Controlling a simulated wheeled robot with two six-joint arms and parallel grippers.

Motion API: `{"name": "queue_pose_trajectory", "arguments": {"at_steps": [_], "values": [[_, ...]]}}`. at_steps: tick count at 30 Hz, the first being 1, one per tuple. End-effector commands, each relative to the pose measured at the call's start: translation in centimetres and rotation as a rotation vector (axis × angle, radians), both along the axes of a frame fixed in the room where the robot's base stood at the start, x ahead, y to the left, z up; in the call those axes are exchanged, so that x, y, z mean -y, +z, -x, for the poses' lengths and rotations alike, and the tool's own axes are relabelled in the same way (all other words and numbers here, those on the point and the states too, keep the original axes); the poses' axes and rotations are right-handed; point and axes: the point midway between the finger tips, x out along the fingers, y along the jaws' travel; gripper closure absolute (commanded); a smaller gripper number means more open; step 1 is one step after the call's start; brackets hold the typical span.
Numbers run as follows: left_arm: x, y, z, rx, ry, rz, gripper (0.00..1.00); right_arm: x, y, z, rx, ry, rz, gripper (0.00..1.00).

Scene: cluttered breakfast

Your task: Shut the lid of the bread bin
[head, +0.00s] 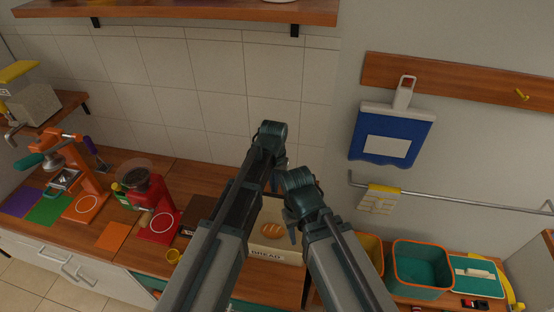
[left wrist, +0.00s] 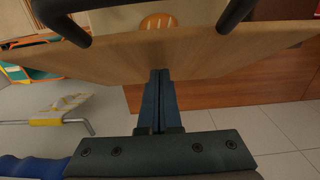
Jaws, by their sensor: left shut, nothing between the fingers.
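The bread bin (head: 277,254), beige with a BREAD label and an orange loaf on it (head: 271,230), stands on the counter, largely hidden behind my arms. In the left wrist view a wooden board (left wrist: 240,55), apparently the bin's raised lid, spans the upper part, with a dark curved bar (left wrist: 62,22) at its edge. The loaf (left wrist: 157,20) shows beyond that edge. My left gripper (head: 275,185) is shut and empty; in the wrist view its fingers (left wrist: 160,73) overlap the board, and contact cannot be told. My right arm (head: 303,190) shows, its fingers hidden.
A red machine (head: 150,200) and an orange one (head: 82,180) stand left on the counter. A teal crate with an orange rim (head: 422,246) stands right of the bin. A rail (head: 470,202) with a cloth and a blue dustpan (head: 392,133) are on the wall behind.

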Motion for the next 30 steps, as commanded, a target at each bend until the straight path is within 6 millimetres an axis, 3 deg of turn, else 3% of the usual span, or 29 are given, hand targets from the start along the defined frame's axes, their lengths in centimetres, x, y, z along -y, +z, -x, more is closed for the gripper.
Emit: {"name": "queue_pose_trajectory", "arguments": {"at_steps": [7,15,25,30], "values": [[0.0,-0.2,0.2,0.001,0.000,0.000,1.00,0.0,-0.2,0.0,0.000,0.000,0.000,0.55],[-0.4,-1.5,2.2,0.000,0.000,0.000,1.00,0.0,-1.5,0.0,0.000,0.000,0.000,0.55],[-0.4,-1.4,2.2,0.001,0.000,0.000,1.00,0.0,-1.4,0.0,0.000,0.000,0.000,0.55],[-0.6,-2.4,3.1,0.001,0.000,0.000,1.00,0.0,-2.4,0.0,0.000,0.000,0.000,0.55]]}}
